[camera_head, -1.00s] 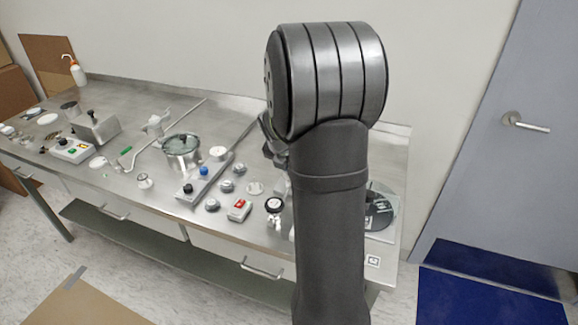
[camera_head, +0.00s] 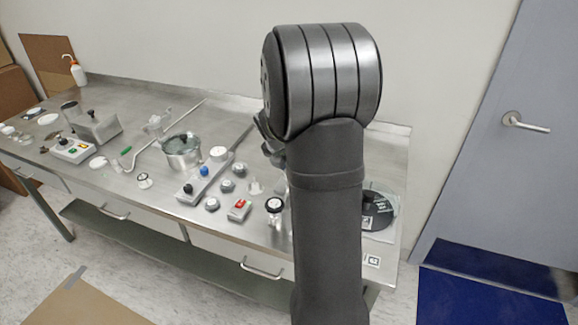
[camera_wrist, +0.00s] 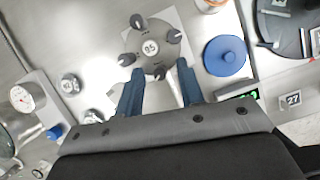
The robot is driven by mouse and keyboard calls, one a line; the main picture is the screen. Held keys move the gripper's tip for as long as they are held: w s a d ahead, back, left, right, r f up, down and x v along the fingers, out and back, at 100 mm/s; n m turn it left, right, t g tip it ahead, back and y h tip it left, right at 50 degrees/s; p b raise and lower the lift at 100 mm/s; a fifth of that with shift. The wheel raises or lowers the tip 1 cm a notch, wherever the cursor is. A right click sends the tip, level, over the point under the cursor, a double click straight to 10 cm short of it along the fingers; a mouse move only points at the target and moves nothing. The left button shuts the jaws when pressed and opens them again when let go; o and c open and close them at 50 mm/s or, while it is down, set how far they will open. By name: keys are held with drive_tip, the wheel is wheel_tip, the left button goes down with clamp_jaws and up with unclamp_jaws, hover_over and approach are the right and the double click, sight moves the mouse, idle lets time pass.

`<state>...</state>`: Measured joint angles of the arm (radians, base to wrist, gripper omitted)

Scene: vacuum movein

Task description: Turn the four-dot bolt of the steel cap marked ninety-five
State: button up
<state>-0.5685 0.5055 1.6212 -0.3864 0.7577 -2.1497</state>
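The steel cap (camera_wrist: 151,47) marked 95 lies in the upper middle of the wrist view, on a pale square plate. Dark bolts stand around its rim: one at the top (camera_wrist: 138,22), one at the right (camera_wrist: 174,36), one at the left (camera_wrist: 127,59) and one at the near side (camera_wrist: 160,72). Their dots are too small to read. My gripper (camera_wrist: 160,67) is open, its two blue fingers reaching to either side of the near bolt, with a gap between them. I cannot tell the height of the fingertips. In the head view my arm hides the cap.
A blue round lid (camera_wrist: 225,55) sits close to the right finger. A dark disc (camera_wrist: 285,22) and a tag marked 27 (camera_wrist: 291,99) lie farther right. A gauge (camera_wrist: 20,97) and small knobs (camera_wrist: 70,84) are at the left. The head view shows a crowded steel bench (camera_head: 130,205).

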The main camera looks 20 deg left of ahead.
drive_tip(key=v, duration=1.7)
drive_tip(key=shift+r, duration=0.2)
drive_tip(key=w+d+g, duration=0.1)
drive_tip(key=w+g, duration=0.3)
drive_tip(key=w, duration=0.3)
drive_tip(key=shift+y, duration=0.4)
wheel_tip(320, 180, down, 16)
drive_tip(key=shift+d, duration=0.15)
drive_tip(key=shift+c, duration=0.2)
clamp_jaws()
